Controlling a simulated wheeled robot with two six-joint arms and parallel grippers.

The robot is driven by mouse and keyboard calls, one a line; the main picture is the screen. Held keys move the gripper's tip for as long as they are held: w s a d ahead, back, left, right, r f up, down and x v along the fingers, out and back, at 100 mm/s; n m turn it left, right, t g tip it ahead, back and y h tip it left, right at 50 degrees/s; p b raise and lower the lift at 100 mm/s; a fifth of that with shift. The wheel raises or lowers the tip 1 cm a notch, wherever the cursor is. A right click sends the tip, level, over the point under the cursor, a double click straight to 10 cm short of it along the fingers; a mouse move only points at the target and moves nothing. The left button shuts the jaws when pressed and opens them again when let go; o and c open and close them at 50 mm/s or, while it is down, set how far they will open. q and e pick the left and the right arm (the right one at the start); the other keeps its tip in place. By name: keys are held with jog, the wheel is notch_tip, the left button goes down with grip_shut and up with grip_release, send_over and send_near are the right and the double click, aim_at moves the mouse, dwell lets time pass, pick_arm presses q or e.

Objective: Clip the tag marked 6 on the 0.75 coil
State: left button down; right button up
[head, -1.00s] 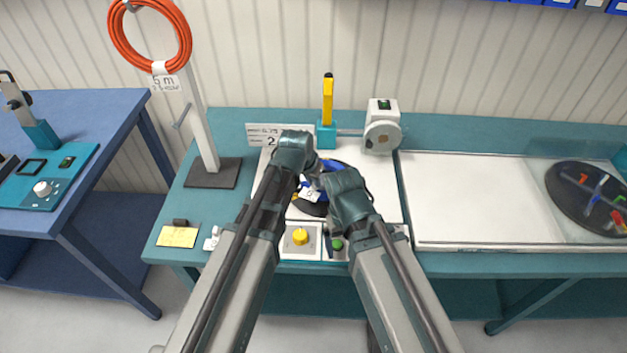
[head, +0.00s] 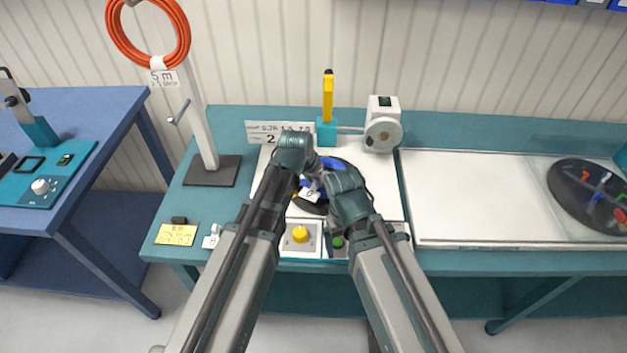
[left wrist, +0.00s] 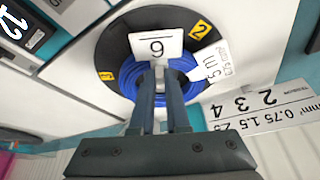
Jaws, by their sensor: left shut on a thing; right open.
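The blue coil (left wrist: 188,84) lies on a black round turntable (left wrist: 117,47). The coil carries a white label (left wrist: 212,62) reading 5 m, with smaller print I cannot read for sure. My left gripper (left wrist: 159,72) is shut on a white tag (left wrist: 156,44), whose digit appears turned over in the left wrist view and looks like a 6 in the head view (head: 310,195). The tag is over the coil's edge; I cannot tell whether it touches or clips onto the cable.
A sign (head: 278,132) with sizes and numbers stands behind. A yellow-handled device (head: 328,100) and a white reel unit (head: 383,130) are at the back. A yellow button (head: 300,234) is in front. An orange coil (head: 150,62) hangs left. The white tray (head: 480,200) at right has free room.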

aim_at(314, 188)
pick_arm(q)
jog(key=shift+f+b, duration=0.6)
pick_arm(e)
jog(key=shift+f, duration=0.6)
pick_arm(q)
jog(key=c, duration=0.5)
grip_release()
pick_arm(e)
jog(key=shift+r, duration=0.1)
pick_arm(q)
notch_tip(314, 188, up, 7)
jog(key=p, duration=0.7)
pick_arm(e)
notch_tip(314, 188, up, 7)
dwell(0.4)
pick_arm(q)
jog(key=s+a+g+y, duration=0.1)
jog(key=s, duration=0.5)
jog(key=s+a+f+g+y, duration=0.1)
jog(key=s+g, duration=0.1)
jog(key=s, duration=0.5)
jog(key=s+n+g+y, duration=0.1)
jog(key=s, duration=0.5)
jog(key=shift+s+a+f, duration=0.25)
jog(key=shift+s+a, duration=0.05)
jog(key=shift+a, duration=0.1)
